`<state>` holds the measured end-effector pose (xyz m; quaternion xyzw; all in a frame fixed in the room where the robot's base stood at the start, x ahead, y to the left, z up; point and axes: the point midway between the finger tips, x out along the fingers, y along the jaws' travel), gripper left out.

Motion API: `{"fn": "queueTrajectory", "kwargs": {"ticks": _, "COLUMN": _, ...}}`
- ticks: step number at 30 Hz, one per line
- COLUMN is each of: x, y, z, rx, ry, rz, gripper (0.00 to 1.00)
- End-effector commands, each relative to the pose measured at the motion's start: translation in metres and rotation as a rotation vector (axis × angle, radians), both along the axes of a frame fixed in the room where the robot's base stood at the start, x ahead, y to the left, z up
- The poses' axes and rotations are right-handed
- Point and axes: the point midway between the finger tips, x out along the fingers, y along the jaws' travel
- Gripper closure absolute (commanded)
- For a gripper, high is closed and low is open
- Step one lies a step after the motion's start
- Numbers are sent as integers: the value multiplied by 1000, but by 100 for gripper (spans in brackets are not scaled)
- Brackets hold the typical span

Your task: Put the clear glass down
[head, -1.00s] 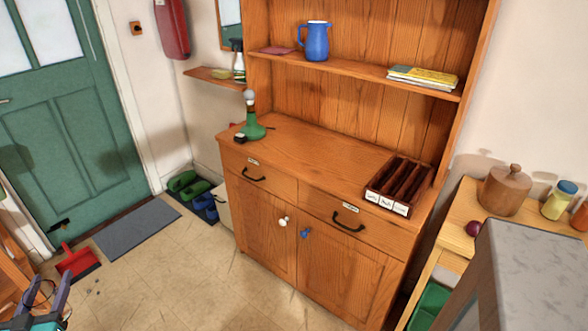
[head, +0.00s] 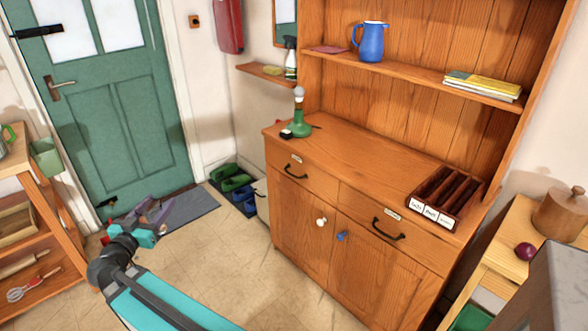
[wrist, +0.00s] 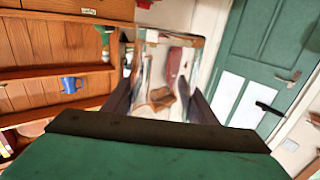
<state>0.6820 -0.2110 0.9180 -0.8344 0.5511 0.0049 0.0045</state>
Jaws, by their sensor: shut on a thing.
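The clear glass (wrist: 163,70) is between the two dark fingers of my gripper (wrist: 160,100) in the wrist view. I see the dresser, wall and red thing through it. My gripper is shut on it. In the head view my gripper (head: 153,212) is at the lower left, in front of the green door and over the floor near the grey mat. The glass is too faint to make out there. The wooden dresser top (head: 350,150) stands to the right, well apart from my gripper.
On the dresser top are a green lamp (head: 300,122) and a dark divided box (head: 450,195). The top is bare between them. A blue jug (head: 370,42) and books (head: 483,86) are on the shelf above. A wooden shelf unit (head: 25,170) is at the left.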

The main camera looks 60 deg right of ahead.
Motion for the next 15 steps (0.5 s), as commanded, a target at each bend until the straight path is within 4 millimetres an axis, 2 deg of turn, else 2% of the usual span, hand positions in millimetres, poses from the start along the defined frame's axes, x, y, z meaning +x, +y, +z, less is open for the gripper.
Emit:
{"fn": "queueTrajectory", "kwargs": {"ticks": 1, "x": -2, "y": -18, "z": 2, "rx": 0, "ry": -2, "rz": -24, "gripper": 76}}
{"fn": "queueTrajectory", "kwargs": {"ticks": 8, "x": -18, "y": -87, "z": 9, "rx": 1, "ry": -2, "rz": -113, "gripper": 76}}
{"fn": "queueTrajectory", "kwargs": {"ticks": 15, "x": -42, "y": -158, "z": 18, "rx": 2, "ry": -4, "rz": -205, "gripper": 76}}
